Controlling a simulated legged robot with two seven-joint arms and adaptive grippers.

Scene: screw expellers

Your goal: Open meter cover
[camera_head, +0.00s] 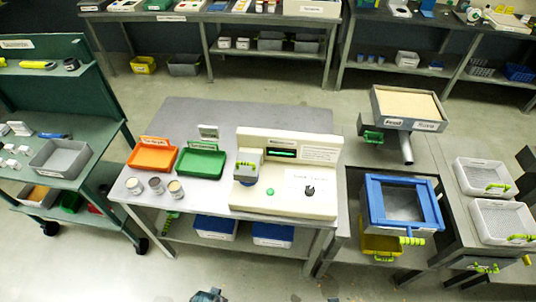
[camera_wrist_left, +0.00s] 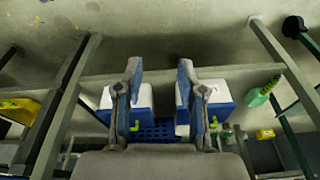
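The beige meter (camera_head: 284,196) stands at the right of the grey table, with a green display, a green button and a black knob on its front. The meter is not visible there. My right gripper cannot be made out.
An orange tray (camera_head: 152,158), a green tray (camera_head: 200,163) and three small cups (camera_head: 156,185) occupy the table's left side. A blue-framed box (camera_head: 402,203) stands to the right. Blue-and-white bins (camera_wrist_left: 135,108) sit on the shelf below. The floor in front is clear.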

